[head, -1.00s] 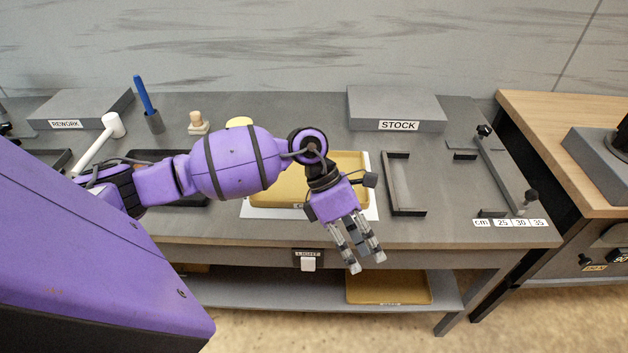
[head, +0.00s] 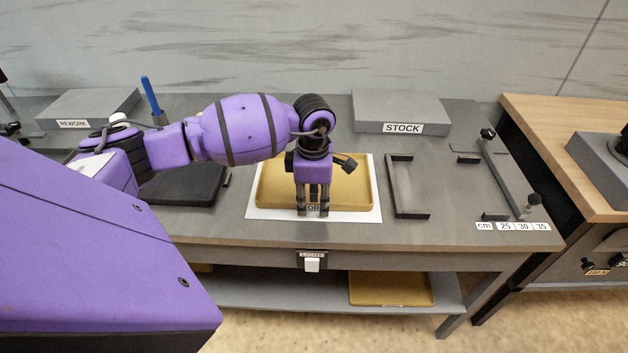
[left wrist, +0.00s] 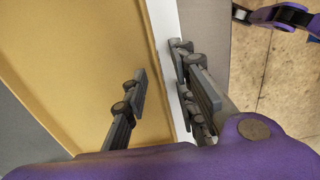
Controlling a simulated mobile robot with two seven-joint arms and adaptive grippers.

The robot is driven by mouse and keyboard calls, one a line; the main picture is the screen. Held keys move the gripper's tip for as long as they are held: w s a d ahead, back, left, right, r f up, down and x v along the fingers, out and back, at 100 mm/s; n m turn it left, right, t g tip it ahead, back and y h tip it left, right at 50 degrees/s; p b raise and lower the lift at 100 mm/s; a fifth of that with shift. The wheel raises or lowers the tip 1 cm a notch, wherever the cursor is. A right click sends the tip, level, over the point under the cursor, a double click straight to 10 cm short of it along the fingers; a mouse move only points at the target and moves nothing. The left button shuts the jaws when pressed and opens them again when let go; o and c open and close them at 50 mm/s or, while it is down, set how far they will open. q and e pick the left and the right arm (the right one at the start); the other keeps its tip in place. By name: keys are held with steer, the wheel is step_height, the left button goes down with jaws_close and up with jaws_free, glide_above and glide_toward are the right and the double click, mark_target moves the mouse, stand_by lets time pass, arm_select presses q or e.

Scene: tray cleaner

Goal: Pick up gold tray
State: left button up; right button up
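The gold tray (head: 350,193) lies flat on a white sheet (head: 375,214) on the grey workbench. My left gripper (head: 313,208) points down at the tray's front edge, in front of a small label there. In the left wrist view the tray (left wrist: 75,60) fills the left side. The gripper (left wrist: 162,92) is open there: one finger is over the tray's inside and the other fingers are beyond its rim, over the white sheet. The rim runs between them. Whether any finger touches it I cannot tell. My right gripper is not in view.
A second gold tray (head: 390,289) lies on the lower shelf. The STOCK block (head: 400,110) stands behind. Bare bench lies in front.

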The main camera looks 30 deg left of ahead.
arm_select(q)
steer(key=shift+f, duration=0.15)
steer(key=shift+c, duration=0.2)
jaws_close()
stand_by(0.3)
